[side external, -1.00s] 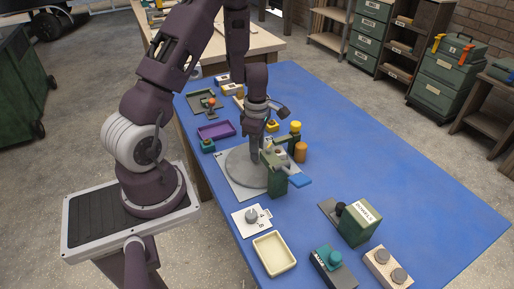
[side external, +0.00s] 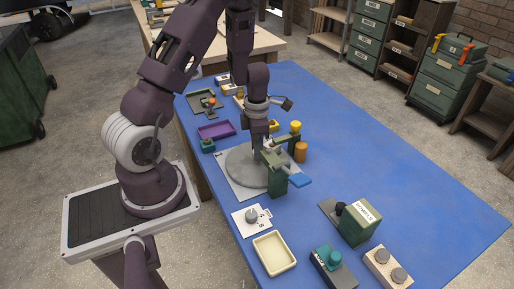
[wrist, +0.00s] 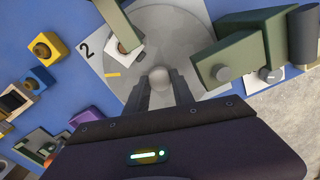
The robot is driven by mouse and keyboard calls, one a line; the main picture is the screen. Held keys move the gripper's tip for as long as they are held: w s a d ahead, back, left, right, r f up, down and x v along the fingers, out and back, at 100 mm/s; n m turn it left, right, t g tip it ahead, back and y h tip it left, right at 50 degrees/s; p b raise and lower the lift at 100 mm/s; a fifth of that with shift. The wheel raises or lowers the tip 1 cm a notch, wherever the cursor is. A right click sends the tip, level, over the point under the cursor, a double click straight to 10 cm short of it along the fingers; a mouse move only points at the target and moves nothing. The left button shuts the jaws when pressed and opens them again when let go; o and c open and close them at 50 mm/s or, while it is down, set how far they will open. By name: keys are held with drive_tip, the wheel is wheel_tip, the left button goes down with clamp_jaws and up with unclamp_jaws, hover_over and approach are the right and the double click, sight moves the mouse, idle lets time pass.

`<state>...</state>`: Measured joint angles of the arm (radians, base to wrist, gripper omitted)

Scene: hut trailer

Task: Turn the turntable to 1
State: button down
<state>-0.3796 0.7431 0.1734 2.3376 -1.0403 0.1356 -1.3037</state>
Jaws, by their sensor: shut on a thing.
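The turntable is a round grey disc (side external: 241,172) on a pale square plate (side external: 227,184). In the wrist view the disc (wrist: 185,22) fills the top middle, and the plate carries a printed "2" (wrist: 88,48) on the left. A short yellow mark (wrist: 112,74) shows below the "2". A grey upright peg (wrist: 160,78) stands between the fingertips. My gripper (wrist: 161,88) is shut on the peg, pointing down over the disc. In the side view the fingertips (side external: 257,153) are partly hidden.
An orange cylinder (side external: 301,152) and a yellow-topped one are nearby. A purple tray (side external: 215,131) lies behind left.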

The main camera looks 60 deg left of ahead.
drive_tip(key=shift+w+n, duration=0.15)
drive_tip(key=shift+n, duration=7.05)
drive_tip(key=c, duration=1.1)
unclamp_jaws()
drive_tip(key=shift+r, duration=0.1)
wheel_tip(320, 180, up, 7)
